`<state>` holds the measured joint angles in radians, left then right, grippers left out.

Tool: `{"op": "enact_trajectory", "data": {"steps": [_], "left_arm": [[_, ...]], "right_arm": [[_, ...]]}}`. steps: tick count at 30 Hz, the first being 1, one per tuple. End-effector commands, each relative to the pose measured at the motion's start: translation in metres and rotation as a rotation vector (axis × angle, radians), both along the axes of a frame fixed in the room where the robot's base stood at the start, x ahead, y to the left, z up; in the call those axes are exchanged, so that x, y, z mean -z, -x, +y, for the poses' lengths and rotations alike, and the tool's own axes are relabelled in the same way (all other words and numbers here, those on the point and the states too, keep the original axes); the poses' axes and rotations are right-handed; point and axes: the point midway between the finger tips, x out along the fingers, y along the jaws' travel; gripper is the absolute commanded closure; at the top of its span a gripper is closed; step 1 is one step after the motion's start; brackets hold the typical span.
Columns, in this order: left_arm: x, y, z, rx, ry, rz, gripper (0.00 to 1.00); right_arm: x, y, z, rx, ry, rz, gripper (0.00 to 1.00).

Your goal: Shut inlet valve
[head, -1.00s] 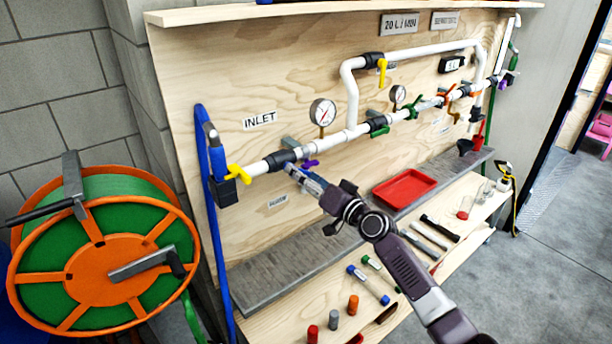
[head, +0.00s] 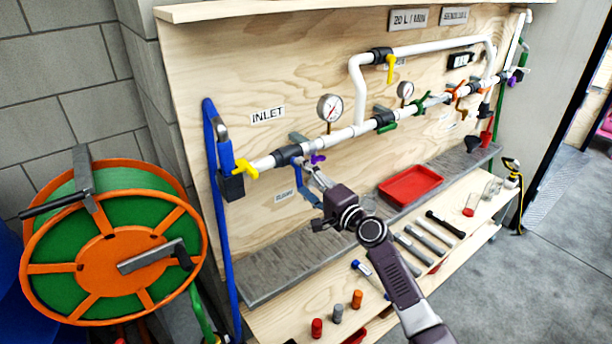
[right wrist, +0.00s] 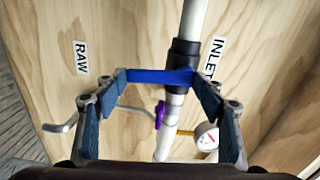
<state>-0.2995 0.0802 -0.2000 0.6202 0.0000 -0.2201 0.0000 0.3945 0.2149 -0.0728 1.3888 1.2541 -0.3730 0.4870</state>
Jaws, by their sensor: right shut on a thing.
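The inlet valve is a black body (head: 289,155) on the white pipe, just below the INLET label (head: 267,115). In the right wrist view the black body (right wrist: 184,56) has a blue handle (right wrist: 160,76) lying across the pipe. My right gripper (head: 303,166) has come to the valve from the front. Its two blue-padded fingers stand at the two ends of the blue handle and hold it between them. In the head view the gripper hides most of the handle. My left gripper is out of view.
A yellow handle (head: 245,168) is left along the pipe and a purple handle (head: 318,159) is close on the right. A pressure gauge (head: 330,108) stands above. A red tray (head: 410,184) and tools lie below. An orange-green hose reel (head: 110,250) is at left.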

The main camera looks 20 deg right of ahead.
Motion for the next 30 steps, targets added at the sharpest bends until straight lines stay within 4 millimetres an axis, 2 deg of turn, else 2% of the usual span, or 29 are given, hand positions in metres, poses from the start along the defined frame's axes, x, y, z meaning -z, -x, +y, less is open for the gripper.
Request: {"op": "enact_trajectory", "data": {"steps": [7, 23, 24, 28, 30], "left_arm": [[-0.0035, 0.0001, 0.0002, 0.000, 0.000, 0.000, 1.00], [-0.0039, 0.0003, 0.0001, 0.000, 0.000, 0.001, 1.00], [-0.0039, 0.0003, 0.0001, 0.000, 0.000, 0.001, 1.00], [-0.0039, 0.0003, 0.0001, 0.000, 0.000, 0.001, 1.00], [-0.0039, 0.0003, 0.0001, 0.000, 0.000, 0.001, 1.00]], "right_arm": [[0.0005, 0.0010, 0.0022, 0.001, -0.081, 0.031, 0.80], [0.0012, 0.0015, 0.0035, 0.000, -0.111, 0.040, 0.80], [0.0012, 0.0014, 0.0035, 0.000, -0.111, 0.040, 0.36], [0.0010, 0.0014, 0.0036, 0.000, -0.109, 0.040, 0.21], [0.0009, 0.0014, 0.0036, 0.000, -0.107, 0.039, 0.19]]}}
